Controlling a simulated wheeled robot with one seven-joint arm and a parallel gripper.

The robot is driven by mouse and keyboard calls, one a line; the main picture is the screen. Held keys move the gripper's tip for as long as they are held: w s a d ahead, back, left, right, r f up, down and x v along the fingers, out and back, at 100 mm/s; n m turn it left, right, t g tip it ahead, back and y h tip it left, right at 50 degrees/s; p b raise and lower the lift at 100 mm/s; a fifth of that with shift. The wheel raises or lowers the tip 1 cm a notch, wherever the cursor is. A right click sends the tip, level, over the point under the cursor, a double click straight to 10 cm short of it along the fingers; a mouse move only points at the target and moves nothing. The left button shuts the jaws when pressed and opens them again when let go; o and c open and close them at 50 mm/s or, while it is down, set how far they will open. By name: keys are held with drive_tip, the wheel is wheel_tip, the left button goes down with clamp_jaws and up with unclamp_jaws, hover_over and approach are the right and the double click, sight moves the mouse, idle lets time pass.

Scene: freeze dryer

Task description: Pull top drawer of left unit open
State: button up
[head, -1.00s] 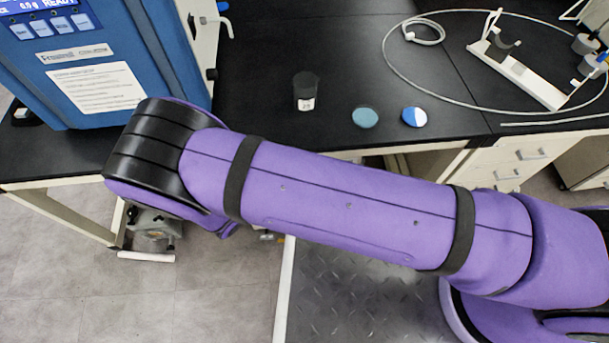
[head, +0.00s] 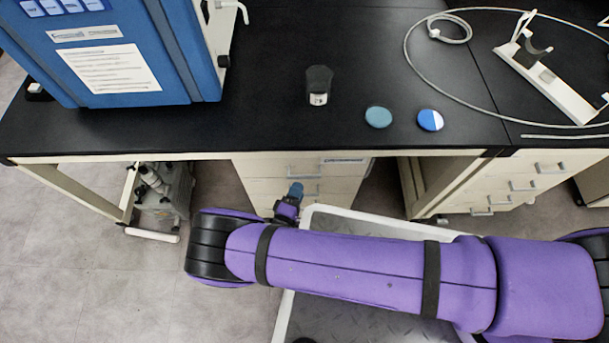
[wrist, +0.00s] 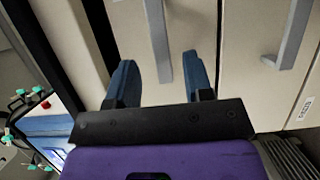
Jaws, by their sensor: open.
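The left unit is a cream drawer cabinet (head: 262,180) under the black bench. Its top drawer (head: 270,166) has a grey bar handle (wrist: 157,40), upright in the wrist view. My gripper (wrist: 159,72) is open, with one blue finger on each side of this handle and the handle's lower end between them. I cannot tell whether either finger touches it. In the head view my gripper (head: 295,187) is at the cabinet's front, below the bench edge, partly hidden by my wrist. A second drawer handle (wrist: 289,35) lies to the right in the wrist view.
The bench top (head: 270,110) holds a dark-capped jar (head: 319,85), two round discs and a looped tube. A blue freeze dryer (head: 120,60) stands at the left. A pump (head: 163,190) sits under the bench. Another drawer unit (head: 510,182) is at the right.

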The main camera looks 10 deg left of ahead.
sight(303, 178)
drive_tip(key=shift+w+d, duration=0.25)
drive_tip(key=shift+w, duration=1.3)
drive_tip(key=shift+w+d, duration=0.2)
drive_tip(key=shift+w, duration=1.3)
clamp_jaws()
